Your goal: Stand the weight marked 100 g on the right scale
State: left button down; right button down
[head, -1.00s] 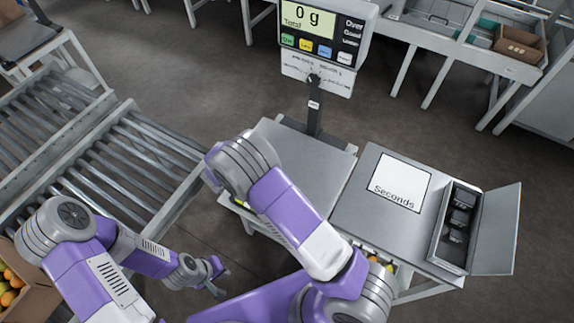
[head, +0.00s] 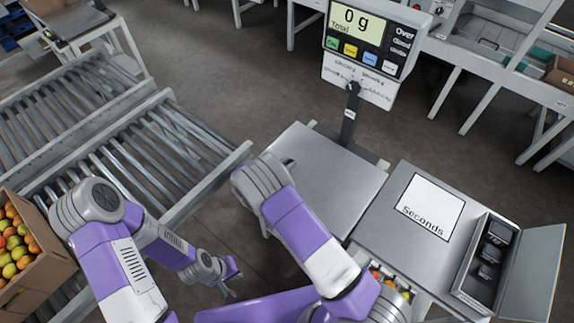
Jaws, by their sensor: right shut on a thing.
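The right scale has a bare grey pan (head: 335,185) and a display (head: 358,25) reading 0 g. My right arm reaches over the pan's left edge. My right gripper (head: 288,164) is mostly hidden behind that arm. Only a small dark bit shows past the arm, over the far left part of the pan. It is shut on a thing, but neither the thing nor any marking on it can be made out. My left gripper (head: 229,291) hangs low, left of the scale, and looks open and empty. Dark weights (head: 490,252) lie in an open case (head: 463,280) at right; their markings are unreadable.
A table with a white "Seconds" sheet (head: 432,207) stands right of the scale. Benches (head: 490,75) stand at the back right. Open floor lies between.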

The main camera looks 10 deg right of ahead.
jog(key=shift+f, duration=0.15)
jog(key=c, duration=1)
grip_release()
jog(key=shift+r+p+v, duration=0.1)
jog(key=shift+p+v, duration=0.6)
jog(key=shift+v, duration=2.3)
jog(key=shift+r+p+v, duration=0.15)
jog(key=shift+p+v, duration=0.5)
jog(key=shift+v, duration=2.4)
jog(key=shift+d, duration=0.1)
